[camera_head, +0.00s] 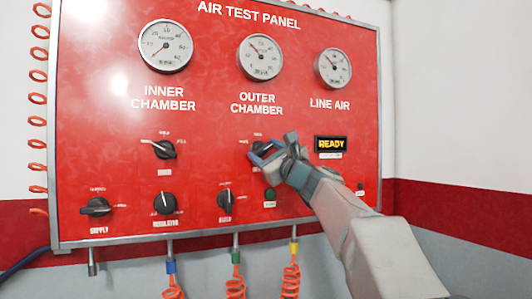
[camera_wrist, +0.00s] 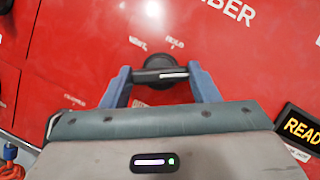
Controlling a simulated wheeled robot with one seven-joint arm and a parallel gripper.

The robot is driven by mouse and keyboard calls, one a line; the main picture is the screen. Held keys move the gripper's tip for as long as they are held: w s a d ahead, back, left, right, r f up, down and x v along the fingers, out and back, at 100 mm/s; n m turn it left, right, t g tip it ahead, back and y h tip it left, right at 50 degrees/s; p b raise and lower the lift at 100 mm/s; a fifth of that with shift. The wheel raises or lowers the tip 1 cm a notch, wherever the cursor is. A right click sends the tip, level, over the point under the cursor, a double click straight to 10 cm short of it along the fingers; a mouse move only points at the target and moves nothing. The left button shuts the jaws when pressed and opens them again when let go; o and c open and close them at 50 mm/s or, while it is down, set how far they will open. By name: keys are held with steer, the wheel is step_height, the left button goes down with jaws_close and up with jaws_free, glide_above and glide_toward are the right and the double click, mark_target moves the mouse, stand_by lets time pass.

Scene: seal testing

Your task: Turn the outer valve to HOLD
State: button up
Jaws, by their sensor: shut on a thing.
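The outer valve is a round black knob with a bar handle (camera_wrist: 160,66) on the red panel, under the OUTER CHAMBER label. In the head view the outer valve (camera_head: 261,146) is partly hidden by my gripper (camera_head: 264,153). My gripper (camera_wrist: 161,84) is shut on the bar handle, with one blue finger at each end. A white line on the handle lies toward the right finger in the wrist view. The HOLD label (camera_wrist: 175,42) is just above the knob, slightly right. Another small label (camera_wrist: 137,45) is at its upper left.
The inner valve (camera_head: 164,149) is to the left. The supply (camera_head: 96,206), regulator (camera_head: 165,203) and another knob (camera_head: 226,200) are below. A READY display (camera_head: 331,143) is close right of my gripper. Orange coiled hoses (camera_head: 291,277) hang beneath the panel.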

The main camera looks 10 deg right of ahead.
steer(key=shift+n, duration=0.3)
steer(key=shift+d+n+g+y, duration=0.1)
steer(key=shift+n+g+y, duration=0.3)
steer(key=shift+n, duration=0.7)
steer(key=n+g, duration=0.1)
steer(key=n, duration=0.1)
steer(key=n+y, duration=0.1)
steer(key=n, duration=0.1)
steer(key=shift+r+g, duration=0.1)
steer(key=shift+g, duration=0.3)
steer(key=n+g, duration=0.2)
steer(key=n, duration=0.4)
steer(key=shift+n, duration=0.3)
steer(key=o, duration=1)
steer(key=shift+r, duration=0.1)
